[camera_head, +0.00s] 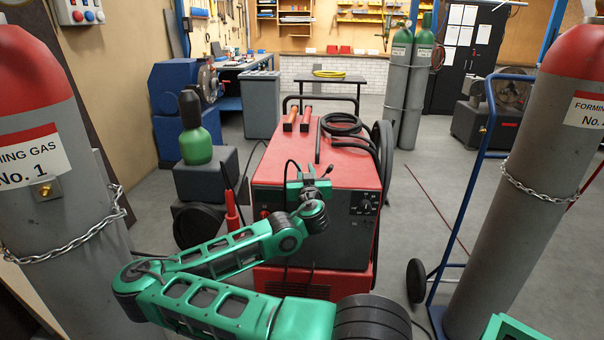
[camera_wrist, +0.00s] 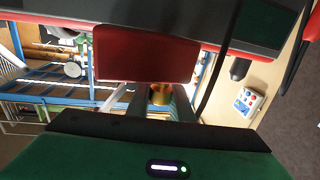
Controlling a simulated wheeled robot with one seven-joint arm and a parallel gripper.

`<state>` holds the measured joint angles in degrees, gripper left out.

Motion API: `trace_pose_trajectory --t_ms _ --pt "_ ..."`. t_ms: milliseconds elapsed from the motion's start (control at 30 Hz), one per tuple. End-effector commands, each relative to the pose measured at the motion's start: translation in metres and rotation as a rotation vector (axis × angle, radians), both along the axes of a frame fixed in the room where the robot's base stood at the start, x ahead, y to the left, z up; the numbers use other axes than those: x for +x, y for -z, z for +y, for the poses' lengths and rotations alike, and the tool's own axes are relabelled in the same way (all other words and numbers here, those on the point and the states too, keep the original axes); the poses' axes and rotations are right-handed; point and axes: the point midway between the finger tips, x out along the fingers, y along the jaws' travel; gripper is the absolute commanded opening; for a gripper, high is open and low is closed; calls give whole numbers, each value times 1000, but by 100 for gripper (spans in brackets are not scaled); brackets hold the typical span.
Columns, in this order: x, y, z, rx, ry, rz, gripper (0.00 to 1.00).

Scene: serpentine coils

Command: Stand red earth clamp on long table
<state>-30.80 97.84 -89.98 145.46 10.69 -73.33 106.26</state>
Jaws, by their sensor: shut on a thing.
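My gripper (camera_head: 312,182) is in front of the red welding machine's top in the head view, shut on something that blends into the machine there. In the wrist view a broad red piece (camera_wrist: 145,53), apparently part of the red earth clamp, lies between dark bars. A brass-coloured round part (camera_wrist: 160,94) shows below it between grey pieces. The clamp's full shape and tilt are hidden. A dark table (camera_head: 338,80) with a yellow coil on it stands at the back; I cannot tell whether it is the long table.
The red welding machine (camera_head: 270,165) stands directly ahead, with orange-red handles (camera_head: 297,119) and a black coil (camera_head: 343,125) on top. Grey gas cylinders stand left (camera_head: 40,215) and right (camera_head: 515,190). A blue trolley (camera_head: 470,195) is at right. Floor between machine and trolley is mostly clear.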

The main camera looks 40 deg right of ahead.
Motion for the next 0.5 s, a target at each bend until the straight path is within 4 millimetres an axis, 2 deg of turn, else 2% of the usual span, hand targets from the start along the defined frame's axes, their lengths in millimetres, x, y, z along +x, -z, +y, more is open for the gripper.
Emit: trace_pose_trajectory --t_ms 500 --pt "2 7 3 -6 -8 2 0"
